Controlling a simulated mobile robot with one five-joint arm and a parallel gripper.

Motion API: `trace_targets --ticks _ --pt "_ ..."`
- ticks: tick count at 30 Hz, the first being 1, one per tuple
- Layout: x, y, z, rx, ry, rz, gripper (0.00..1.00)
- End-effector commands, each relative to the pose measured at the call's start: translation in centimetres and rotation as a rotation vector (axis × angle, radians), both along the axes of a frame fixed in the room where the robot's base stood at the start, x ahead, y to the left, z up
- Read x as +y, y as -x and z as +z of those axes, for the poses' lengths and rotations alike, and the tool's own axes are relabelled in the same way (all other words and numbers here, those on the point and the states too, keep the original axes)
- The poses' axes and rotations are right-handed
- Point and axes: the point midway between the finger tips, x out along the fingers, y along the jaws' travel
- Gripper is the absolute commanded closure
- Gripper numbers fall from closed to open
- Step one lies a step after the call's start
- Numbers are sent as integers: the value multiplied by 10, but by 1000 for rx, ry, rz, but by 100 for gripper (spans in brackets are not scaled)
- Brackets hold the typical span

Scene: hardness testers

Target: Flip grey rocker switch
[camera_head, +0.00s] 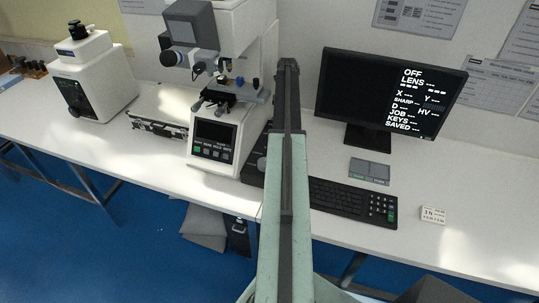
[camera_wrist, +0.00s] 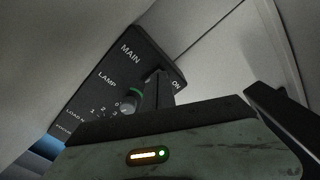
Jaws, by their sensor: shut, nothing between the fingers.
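A dark side panel (camera_wrist: 150,55) shows in the wrist view, with the words MAIN, LAMP and ON. My gripper (camera_wrist: 161,84) is shut and empty, its dark tip at the panel between MAIN and ON. The grey rocker switch cannot be made out clearly; the tip covers the spot beside ON. I cannot tell whether the tip touches it. A round knob (camera_wrist: 129,105) with a green band sits beside LAMP. In the head view my gripper (camera_head: 288,66) is at the right side of the white hardness tester (camera_head: 236,32), and the panel is hidden.
A monitor (camera_head: 345,95) stands to the right, reading OFF at the top of its list. A keyboard (camera_head: 345,203) and a grey pad (camera_head: 369,171) lie before it. A second white tester (camera_head: 103,75) stands at the left. The right front of the table (camera_head: 470,250) is clear.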

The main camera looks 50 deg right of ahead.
Motion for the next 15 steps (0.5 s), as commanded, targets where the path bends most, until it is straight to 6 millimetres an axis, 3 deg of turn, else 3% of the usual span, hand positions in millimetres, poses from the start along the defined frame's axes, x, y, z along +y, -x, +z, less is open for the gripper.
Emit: trace_targets --ticks 15 --pt "0 0 -9 0 0 -1 100"
